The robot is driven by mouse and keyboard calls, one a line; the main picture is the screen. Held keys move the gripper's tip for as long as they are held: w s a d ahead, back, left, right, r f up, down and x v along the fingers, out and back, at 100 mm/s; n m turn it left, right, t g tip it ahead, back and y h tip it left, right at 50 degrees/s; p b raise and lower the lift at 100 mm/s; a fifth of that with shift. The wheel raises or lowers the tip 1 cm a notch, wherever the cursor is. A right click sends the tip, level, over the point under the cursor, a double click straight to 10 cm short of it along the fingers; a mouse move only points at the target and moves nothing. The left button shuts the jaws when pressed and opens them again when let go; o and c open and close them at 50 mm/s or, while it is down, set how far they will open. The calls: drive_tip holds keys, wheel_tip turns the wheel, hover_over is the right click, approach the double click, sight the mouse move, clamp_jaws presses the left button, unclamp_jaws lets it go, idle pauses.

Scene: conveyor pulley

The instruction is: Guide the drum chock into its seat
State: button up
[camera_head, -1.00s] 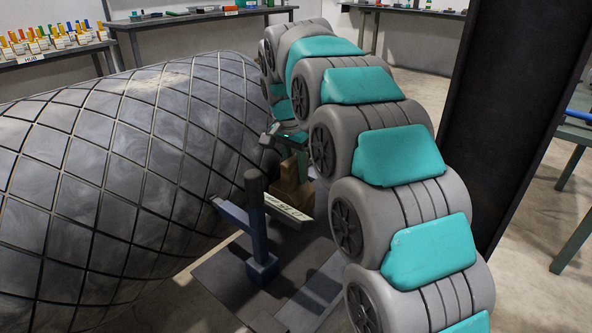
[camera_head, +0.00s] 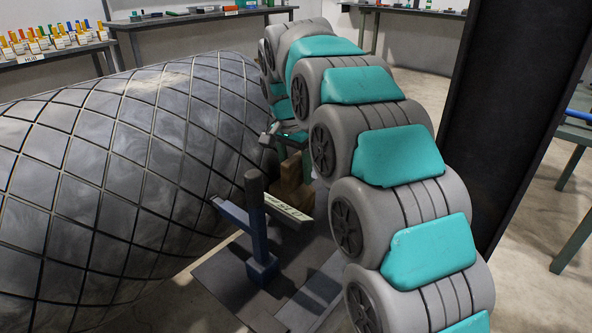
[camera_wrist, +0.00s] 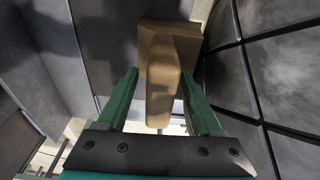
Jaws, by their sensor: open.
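The drum chock is a brown block that stands beside the big drum, behind the blue post in the head view (camera_head: 290,184). In the wrist view the chock (camera_wrist: 170,45) shows a wide block with a narrower upright part toward me. My gripper (camera_wrist: 158,78) has its two green fingers apart, one on each side of that narrow part. No clear grip on it shows. In the head view my gripper (camera_head: 290,136) is small and partly hidden by my arm, just above the chock. A pale lettered plate (camera_head: 287,210) lies in front of the chock. I cannot make out the seat.
The large grey drum (camera_head: 130,170) with a diamond pattern fills the left. A dark blue post with a crossbar (camera_head: 258,228) stands in front of the chock on a dark floor plate (camera_head: 222,280). A black column (camera_head: 510,110) rises at the right. Benches line the back.

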drive_tip(key=r, duration=0.5)
drive_tip(key=s+r, duration=0.1)
drive_tip(key=r, duration=0.1)
drive_tip(key=shift+a+r+p, duration=0.3)
drive_tip(key=shift+a, duration=0.05)
drive_tip(key=shift+d, duration=0.1)
drive_tip(key=shift+s+d, duration=0.25)
drive_tip(key=s+d+f+n+g+p, duration=0.1)
drive_tip(key=s+d+n, duration=0.1)
drive_tip(key=s+d, duration=0.5)
drive_tip(key=s+d+f+n+g+p, duration=0.15)
drive_tip(key=s+d, duration=0.35)
drive_tip(key=s, duration=0.5)
drive_tip(key=s+d+f+n+p, duration=0.1)
drive_tip(key=s+f, duration=0.3)
drive_tip(key=s, duration=0.7)
drive_tip(key=s+d+f+n+y+p, duration=0.1)
drive_tip(key=s+d+f, duration=0.3)
drive_tip(key=s, duration=0.8)
drive_tip(key=shift+d+f+n+g+p, duration=0.15)
drive_tip(key=shift+f+n+g+p, duration=0.25)
drive_tip(key=shift+f+n, duration=0.3)
drive_tip(key=shift+r, duration=0.1)
